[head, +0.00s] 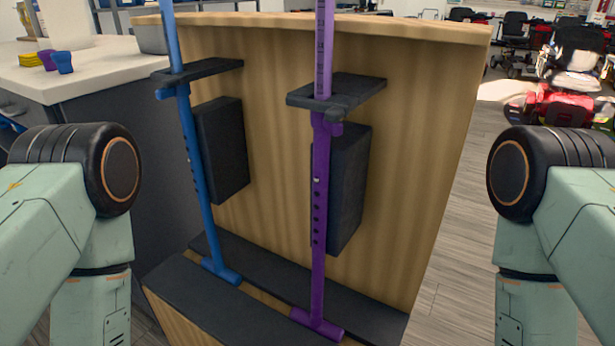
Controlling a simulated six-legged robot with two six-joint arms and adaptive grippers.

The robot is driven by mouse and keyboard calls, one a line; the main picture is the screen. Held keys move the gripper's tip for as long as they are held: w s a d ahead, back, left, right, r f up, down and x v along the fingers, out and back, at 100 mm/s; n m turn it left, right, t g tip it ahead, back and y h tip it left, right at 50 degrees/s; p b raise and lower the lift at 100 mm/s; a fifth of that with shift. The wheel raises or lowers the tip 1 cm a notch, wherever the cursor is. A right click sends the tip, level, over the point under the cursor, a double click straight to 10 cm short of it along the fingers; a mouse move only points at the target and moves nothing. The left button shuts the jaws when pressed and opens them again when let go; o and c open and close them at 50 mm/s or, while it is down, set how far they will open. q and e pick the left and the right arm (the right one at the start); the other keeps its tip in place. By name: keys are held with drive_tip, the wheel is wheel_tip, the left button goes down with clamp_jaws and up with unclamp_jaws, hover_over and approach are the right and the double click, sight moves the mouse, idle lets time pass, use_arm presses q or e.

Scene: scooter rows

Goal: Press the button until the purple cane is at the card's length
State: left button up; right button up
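The purple cane (319,190) stands upright in a wooden stand, with its upper tube (323,50) running out of the top of the view. It passes a dark bracket (352,92). A row of holes runs down its lower tube, and a small pale spot, perhaps the button (317,180), shows above them. Its purple foot (318,325) rests at the stand's dark base. A blue cane (195,165) stands to its left in another bracket. The card is not seen. My two arms show at the left and right edges; neither gripper is in view.
The wooden panel (420,130) stands behind the canes, with dark blocks (221,150) on it. A red scooter (562,95) stands at back right. Wood floor (450,290) is open at right.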

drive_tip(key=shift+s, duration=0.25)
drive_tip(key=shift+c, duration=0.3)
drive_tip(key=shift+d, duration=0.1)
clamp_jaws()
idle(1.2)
